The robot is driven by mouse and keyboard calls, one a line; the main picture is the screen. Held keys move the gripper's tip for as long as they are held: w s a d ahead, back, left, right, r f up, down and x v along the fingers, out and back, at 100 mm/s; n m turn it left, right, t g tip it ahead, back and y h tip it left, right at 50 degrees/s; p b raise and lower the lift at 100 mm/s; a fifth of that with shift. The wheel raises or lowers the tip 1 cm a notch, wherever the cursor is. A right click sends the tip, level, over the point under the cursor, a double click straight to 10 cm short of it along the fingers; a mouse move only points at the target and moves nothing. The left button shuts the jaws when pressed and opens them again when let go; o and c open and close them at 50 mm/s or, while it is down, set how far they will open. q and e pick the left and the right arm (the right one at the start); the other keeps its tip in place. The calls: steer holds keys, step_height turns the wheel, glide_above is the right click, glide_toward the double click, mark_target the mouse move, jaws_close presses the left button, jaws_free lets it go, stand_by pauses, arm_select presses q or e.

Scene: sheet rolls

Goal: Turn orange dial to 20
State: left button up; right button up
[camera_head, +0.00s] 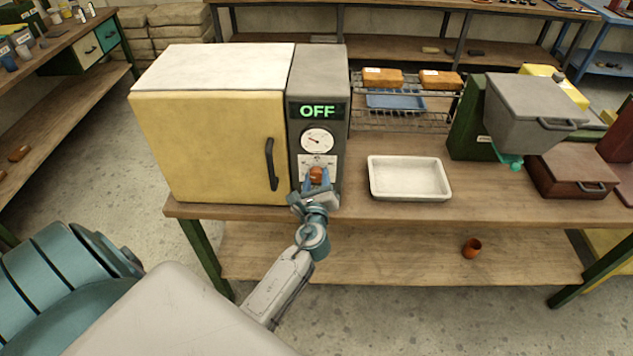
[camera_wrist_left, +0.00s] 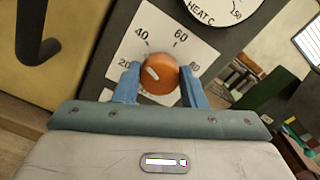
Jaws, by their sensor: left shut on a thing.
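The orange dial (camera_head: 316,174) sits low on the grey control panel of the yellow oven (camera_head: 210,140). In the left wrist view the dial (camera_wrist_left: 162,72) is in front of a white scale plate with 20, 40, 60 and 80 around it. Its pale pointer mark is on the left part of the knob, slanting up toward the side between 20 and 40; the exact reading is unclear. My left gripper (camera_head: 315,181) is shut on the dial, with blue fingers on either side of it (camera_wrist_left: 159,86). My right gripper is out of view.
The oven door handle (camera_head: 271,164) is just left of my gripper. A white tray (camera_head: 409,160) stands to the right on the workbench, before a wire rack (camera_head: 400,118).

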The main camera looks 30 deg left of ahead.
arm_select(q)
steer(key=n+b, duration=0.4)
steer(key=n, duration=0.1)
steer(key=shift+f, duration=0.2)
steer(key=n+b, duration=0.2)
steer(key=n, duration=0.1)
steer(key=shift+r+n+b, duration=0.1)
steer(key=shift+n+b, duration=0.5)
steer(key=shift+n, duration=0.4)
steer(key=o, duration=1)
steer(key=shift+s, duration=0.1)
